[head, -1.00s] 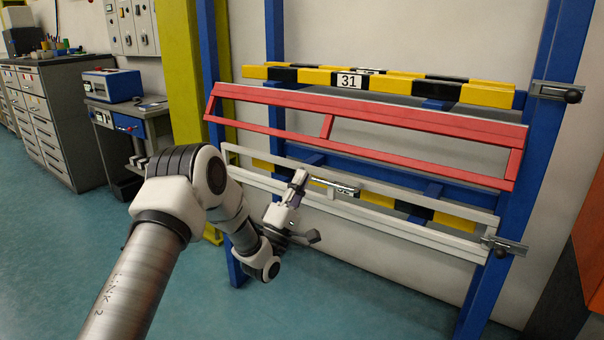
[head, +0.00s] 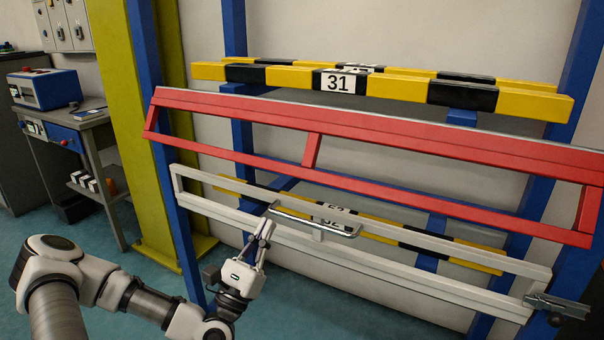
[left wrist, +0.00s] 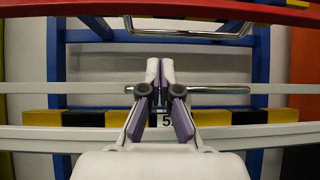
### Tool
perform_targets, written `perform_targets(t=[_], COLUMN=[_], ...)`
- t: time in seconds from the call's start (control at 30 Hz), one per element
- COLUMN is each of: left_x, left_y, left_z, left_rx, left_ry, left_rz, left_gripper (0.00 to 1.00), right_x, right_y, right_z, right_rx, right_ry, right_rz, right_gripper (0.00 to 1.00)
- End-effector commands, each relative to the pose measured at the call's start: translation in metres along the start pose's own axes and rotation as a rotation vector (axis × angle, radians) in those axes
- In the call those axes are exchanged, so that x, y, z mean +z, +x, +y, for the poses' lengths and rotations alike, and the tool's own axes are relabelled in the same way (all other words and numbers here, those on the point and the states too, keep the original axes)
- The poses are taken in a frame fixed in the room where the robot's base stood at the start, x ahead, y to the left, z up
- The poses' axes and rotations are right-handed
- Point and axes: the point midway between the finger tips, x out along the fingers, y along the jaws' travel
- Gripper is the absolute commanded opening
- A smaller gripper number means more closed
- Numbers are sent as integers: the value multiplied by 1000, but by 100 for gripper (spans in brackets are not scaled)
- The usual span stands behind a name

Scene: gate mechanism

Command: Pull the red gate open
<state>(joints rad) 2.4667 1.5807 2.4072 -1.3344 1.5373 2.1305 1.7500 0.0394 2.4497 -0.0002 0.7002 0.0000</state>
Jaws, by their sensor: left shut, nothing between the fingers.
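The red gate (head: 400,143) is a long framed panel, hanging tilted across the rack below the beam marked 31. In the left wrist view the red gate (left wrist: 200,8) crosses the top, with a metal U-shaped handle (left wrist: 190,37) below its rail. A white gate (head: 400,272) with a chrome handle (head: 335,233) is lower on the rack. My left gripper (head: 268,228) is shut and empty, pointing up by the left end of the white gate's handle, below the red gate. My right gripper is out of view.
Blue posts (head: 236,150) frame the rack, and yellow-black beams (head: 400,85) lie behind the gates. A metal latch (head: 558,305) sits at the white gate's right end. A workbench with a blue box (head: 45,90) stands left, and open floor lies before the rack.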

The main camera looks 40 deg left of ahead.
Motion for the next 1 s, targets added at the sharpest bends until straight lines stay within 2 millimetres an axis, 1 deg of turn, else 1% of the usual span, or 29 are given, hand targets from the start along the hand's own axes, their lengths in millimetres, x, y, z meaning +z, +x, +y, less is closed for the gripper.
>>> perform_targets(t=[0.03,0.07,0.23,0.3,0.5,0.63,0.7,0.8,1.0], left_x=[1,2,4,5,3,4,4,5,6], left_y=[-1,0,18,30,70,90,97,102,102], left_z=[7,9,9,9,10,11,12,12,13], left_rx=[33,42,38,38,34,35,37,39,40], left_ry=[-7,-9,-6,-6,-3,-2,-3,-4,-5], left_rz=[-12,-18,-28,-29,-28,-25,-23,-22,-22], left_gripper=[0,0,0,0,0,0,0,0,0], right_x=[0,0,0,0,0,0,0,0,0], right_y=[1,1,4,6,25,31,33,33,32], right_z=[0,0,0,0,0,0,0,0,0], right_rx=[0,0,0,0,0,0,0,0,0], right_ry=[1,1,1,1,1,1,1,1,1], right_rz=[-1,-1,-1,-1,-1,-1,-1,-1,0], right_gripper=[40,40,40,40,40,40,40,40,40])
